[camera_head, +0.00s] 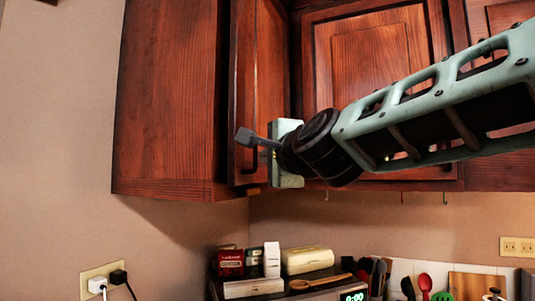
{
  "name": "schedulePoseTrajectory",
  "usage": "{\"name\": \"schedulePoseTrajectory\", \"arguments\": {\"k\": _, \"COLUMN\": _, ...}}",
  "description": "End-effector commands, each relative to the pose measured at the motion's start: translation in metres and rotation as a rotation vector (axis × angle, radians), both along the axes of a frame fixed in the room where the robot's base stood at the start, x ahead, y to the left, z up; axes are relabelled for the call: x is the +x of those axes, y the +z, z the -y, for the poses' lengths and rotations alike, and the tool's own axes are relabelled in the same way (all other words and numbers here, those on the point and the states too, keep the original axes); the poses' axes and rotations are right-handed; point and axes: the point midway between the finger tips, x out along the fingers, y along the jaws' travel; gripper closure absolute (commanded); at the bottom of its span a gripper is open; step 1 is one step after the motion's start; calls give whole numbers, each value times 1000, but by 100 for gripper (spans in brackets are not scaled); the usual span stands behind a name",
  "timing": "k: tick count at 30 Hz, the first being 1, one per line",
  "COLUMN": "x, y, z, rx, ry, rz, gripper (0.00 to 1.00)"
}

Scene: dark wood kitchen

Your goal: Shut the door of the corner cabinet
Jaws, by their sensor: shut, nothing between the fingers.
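The corner cabinet is reddish-brown wood, hung on the wall at left centre, with a broad side panel (170,100). Its narrow door (268,60) is seen at a steep angle, with a dark strip between its left edge and the side panel. The door looks slightly ajar, but how far is hard to tell.
Another closed-looking upper cabinet (375,50) stands behind my arm. Below are a counter with boxes, a cream bread bin (307,260), a wooden spoon (318,281) and several utensils. Hooks hang under the cabinets.

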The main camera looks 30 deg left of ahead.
Motion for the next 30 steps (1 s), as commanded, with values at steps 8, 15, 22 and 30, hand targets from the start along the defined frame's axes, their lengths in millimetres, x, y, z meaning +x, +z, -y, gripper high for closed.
{"name": "schedulePoseTrajectory", "arguments": {"k": 8, "x": -1, "y": 2, "z": -6, "rx": -1, "ry": 2, "rz": -1, "gripper": 100}}
{"name": "schedulePoseTrajectory", "arguments": {"k": 15, "x": -6, "y": 4, "z": -30, "rx": -2, "ry": 2, "rz": -2, "gripper": 100}}
{"name": "schedulePoseTrajectory", "arguments": {"k": 22, "x": -8, "y": 2, "z": -35, "rx": 2, "ry": 3, "rz": 2, "gripper": 100}}
{"name": "schedulePoseTrajectory", "arguments": {"k": 30, "x": -9, "y": 3, "z": -35, "rx": 5, "ry": 6, "rz": 3, "gripper": 100}}
